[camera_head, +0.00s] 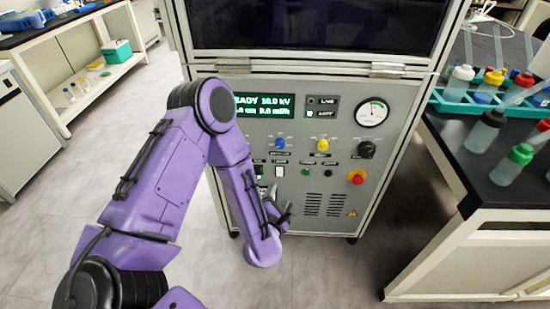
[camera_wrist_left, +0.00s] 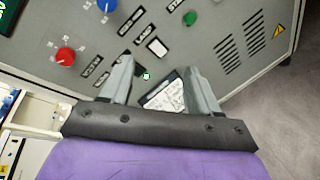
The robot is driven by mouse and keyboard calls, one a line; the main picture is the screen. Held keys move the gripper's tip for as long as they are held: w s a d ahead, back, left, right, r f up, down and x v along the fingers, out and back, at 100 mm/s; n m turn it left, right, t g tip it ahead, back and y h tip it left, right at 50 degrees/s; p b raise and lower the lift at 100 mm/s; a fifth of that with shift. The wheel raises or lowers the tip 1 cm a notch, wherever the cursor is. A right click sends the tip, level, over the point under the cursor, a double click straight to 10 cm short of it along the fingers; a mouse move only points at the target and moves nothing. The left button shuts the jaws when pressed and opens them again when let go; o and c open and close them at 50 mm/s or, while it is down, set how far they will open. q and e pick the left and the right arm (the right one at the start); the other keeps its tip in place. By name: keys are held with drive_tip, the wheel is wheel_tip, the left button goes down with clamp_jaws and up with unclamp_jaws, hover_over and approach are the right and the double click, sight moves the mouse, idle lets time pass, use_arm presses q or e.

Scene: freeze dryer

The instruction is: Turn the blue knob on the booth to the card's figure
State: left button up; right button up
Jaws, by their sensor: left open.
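The booth (camera_head: 300,190) stands ahead with a grey control panel. Its blue knob (camera_head: 279,143) sits below the green-lit display (camera_head: 263,105); in the left wrist view it is cut by the top edge (camera_wrist_left: 107,5). My left gripper (camera_head: 280,208) is low in front of the panel, below the blue knob and apart from it. Its fingers are open in the left wrist view (camera_wrist_left: 160,85). A white card (camera_wrist_left: 165,95) with dark marks shows between the fingers, too small to read; I cannot tell its distance from them. My right gripper is out of view.
The panel also bears a yellow knob (camera_head: 323,145), a black knob (camera_head: 367,149), a red button (camera_head: 357,177) and a dial gauge (camera_head: 372,111). A red knob (camera_wrist_left: 65,56) shows in the left wrist view. A bench with bottles (camera_head: 480,165) stands at right. Floor is open at left.

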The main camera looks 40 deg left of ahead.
sight(280, 146)
use_arm(q)
drive_tip(key=w+a+r+n+y, duration=0.1)
drive_tip(key=w+a+r+n, duration=0.1)
drive_tip(key=w+n, duration=0.1)
drive_tip(key=w+a+r+n+t+y, duration=0.1)
drive_tip(key=w+a+r+n, duration=0.1)
drive_tip(key=w+a+n, duration=0.1)
drive_tip(key=w+a+r+n+y, duration=0.1)
drive_tip(key=w+a+r+n, duration=0.1)
drive_tip(key=w+n, duration=0.3)
drive_tip(key=shift+w+a+t+y+b, duration=0.3)
drive_tip(key=shift+w+a, duration=0.4)
drive_tip(key=shift+w, duration=0.3)
drive_tip(key=shift+f, duration=0.1)
drive_tip(key=c, duration=1)
